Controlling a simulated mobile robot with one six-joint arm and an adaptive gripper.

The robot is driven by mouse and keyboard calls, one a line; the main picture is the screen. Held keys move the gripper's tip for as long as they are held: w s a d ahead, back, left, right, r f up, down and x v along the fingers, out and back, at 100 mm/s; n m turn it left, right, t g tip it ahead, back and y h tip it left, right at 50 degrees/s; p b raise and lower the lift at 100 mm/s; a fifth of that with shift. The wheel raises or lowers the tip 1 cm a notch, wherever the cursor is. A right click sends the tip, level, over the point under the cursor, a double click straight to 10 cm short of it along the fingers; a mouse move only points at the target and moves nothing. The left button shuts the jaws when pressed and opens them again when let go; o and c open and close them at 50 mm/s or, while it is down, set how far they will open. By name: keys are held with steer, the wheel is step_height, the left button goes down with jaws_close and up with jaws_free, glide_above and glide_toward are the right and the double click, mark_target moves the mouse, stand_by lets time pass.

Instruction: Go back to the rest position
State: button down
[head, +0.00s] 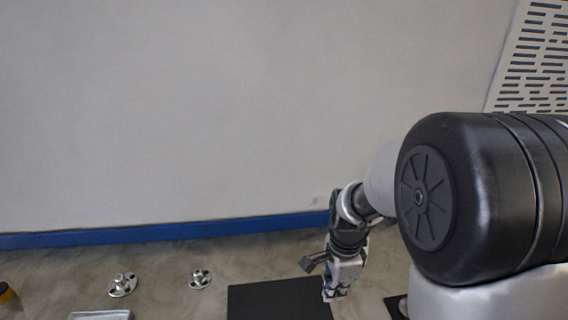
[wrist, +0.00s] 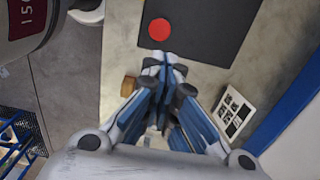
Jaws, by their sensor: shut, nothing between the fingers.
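My gripper (head: 334,292) hangs pointing down at the right edge of the black mat in the head view. In the wrist view its fingertips (wrist: 166,62) are together with nothing between them. The wrist view shows the gripper over the floor area at the mat's edge. Its height above the surface is hard to tell. Much of my arm fills the right of the head view and hides what lies behind it.
A black mat (head: 278,300) lies flat; a red disc (wrist: 159,29) shows on it in the wrist view. Two metal flanged pieces (head: 123,285) (head: 200,278) stand left of it. A pale card with dark squares (wrist: 233,113) and a brown block (wrist: 128,86) lie near the gripper. A blue-based wall (head: 160,232) stands behind.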

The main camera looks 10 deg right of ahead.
steer(key=s+a+r+n+t+b, duration=0.1)
steer(key=s+r+n+t+b, duration=0.1)
steer(key=s+n, duration=0.6)
steer(key=s+a+r+n+t+b, duration=0.2)
steer(key=s+r+n+b, duration=0.3)
steer(key=s+r+n, duration=0.2)
steer(key=shift+s+n+t, duration=0.4)
steer(key=shift+s+n, duration=0.5)
steer(key=shift+n, duration=0.5)
steer(key=shift+a, duration=0.1)
